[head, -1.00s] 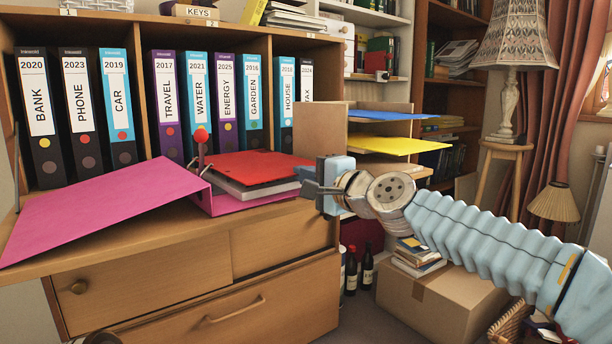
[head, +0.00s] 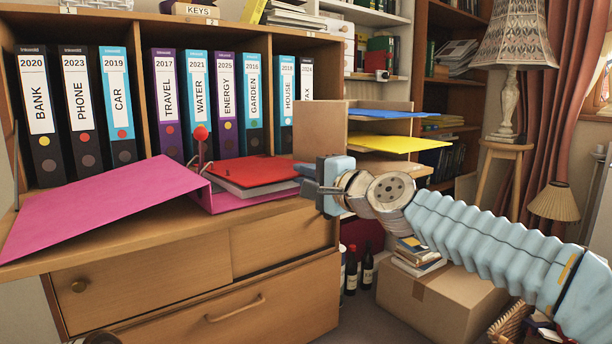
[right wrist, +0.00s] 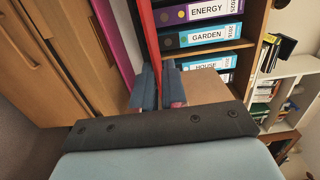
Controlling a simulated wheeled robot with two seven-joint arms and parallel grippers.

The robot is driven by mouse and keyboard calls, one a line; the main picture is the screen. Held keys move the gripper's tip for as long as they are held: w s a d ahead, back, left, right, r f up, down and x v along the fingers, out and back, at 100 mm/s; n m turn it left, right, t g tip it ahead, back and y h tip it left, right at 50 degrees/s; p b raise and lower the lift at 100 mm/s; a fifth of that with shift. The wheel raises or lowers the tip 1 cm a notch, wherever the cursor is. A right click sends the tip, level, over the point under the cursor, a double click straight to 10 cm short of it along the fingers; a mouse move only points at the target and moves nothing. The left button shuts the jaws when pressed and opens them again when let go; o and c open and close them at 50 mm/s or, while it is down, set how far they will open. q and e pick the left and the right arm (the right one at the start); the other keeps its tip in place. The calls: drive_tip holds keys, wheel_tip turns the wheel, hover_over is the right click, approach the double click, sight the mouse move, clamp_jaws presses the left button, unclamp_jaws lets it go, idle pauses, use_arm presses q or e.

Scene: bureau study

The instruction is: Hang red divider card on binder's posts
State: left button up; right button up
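The red divider card (head: 258,170) lies over the pages of the open pink binder (head: 110,200) on the bureau top. In the right wrist view the card (right wrist: 150,35) is a narrow red strip, seen edge-on, reaching toward the fingertips. My right gripper (head: 312,179) is at the card's right edge, its fingers one above the other and apart. In the right wrist view its fingers (right wrist: 160,82) show a small gap. A red-knobbed lever (head: 201,140) stands up at the binder's rings. My left gripper is out of view.
A row of labelled binders (head: 225,105) stands in the shelf behind. Trays with blue (head: 385,113) and yellow (head: 395,144) sheets stand right of the bureau. A cardboard box (head: 440,300) and bottles (head: 367,268) are on the floor.

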drive_tip(key=shift+s+d, duration=0.1)
idle(0.5)
drive_tip(key=shift+b+v, duration=0.75)
drive_tip(key=shift+v, duration=0.85)
drive_tip(key=shift+o, duration=1.4)
drive_tip(key=o, duration=0.6)
drive_tip(key=shift+c, duration=0.2)
